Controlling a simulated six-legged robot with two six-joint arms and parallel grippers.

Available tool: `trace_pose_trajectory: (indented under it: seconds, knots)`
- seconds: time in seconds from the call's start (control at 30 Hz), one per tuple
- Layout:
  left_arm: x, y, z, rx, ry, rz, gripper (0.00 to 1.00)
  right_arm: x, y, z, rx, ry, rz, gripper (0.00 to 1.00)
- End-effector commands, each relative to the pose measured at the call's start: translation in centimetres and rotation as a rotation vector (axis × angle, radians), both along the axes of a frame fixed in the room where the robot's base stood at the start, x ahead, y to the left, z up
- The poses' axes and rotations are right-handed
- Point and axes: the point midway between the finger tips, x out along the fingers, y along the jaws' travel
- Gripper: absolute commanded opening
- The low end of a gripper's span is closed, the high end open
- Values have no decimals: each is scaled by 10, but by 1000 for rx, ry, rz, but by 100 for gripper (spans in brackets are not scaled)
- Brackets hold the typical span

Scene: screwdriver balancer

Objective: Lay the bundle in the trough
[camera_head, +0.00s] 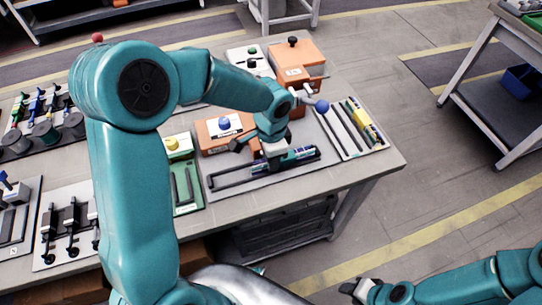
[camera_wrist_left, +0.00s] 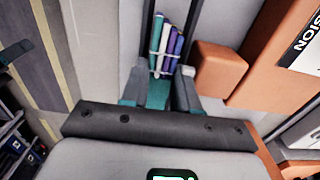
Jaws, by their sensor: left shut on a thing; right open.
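The bundle (camera_head: 301,155) is several slim blue, teal, purple and white sticks tied with a pale band. In the left wrist view the bundle (camera_wrist_left: 166,45) runs away from between my fingers. My left gripper (camera_head: 276,160) is shut on it; the left wrist view also shows the gripper (camera_wrist_left: 160,92). The dark-railed trough (camera_head: 234,181) lies on a pale board at the table front. In the left wrist view the bundle lines up between the trough's dark rails (camera_wrist_left: 190,30). I cannot tell whether it touches the floor of the trough. My right gripper (camera_head: 358,288) is open and empty, off the table.
An orange box with a blue knob (camera_head: 222,128) stands behind the trough. A green board (camera_head: 183,185) is left of it, and a board with dark rods and a yellow block (camera_head: 362,122) is right. A larger orange box (camera_head: 297,62) stands behind. Floor in front is clear.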

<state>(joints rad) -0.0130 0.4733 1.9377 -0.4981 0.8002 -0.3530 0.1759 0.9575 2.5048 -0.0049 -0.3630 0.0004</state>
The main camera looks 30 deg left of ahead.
Motion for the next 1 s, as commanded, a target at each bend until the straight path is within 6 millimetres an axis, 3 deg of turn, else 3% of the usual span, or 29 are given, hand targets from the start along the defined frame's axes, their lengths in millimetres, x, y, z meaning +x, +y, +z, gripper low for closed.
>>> trace_pose_trajectory:
  seconds: [0.03,0.07,0.13,0.17,1.0]
  knots:
    - [0,0,0,-1,-1,0,3,0,0,0,0,0,0,43]
    - [0,0,0,-1,-1,0,33,0,0,0,0,0,0,43]
    - [0,0,0,-1,-1,0,55,0,0,0,0,0,0,43]
    - [0,0,0,0,-1,0,59,0,0,0,0,0,0,43]
    - [3,3,6,4,-13,2,59,0,0,1,0,0,0,43]
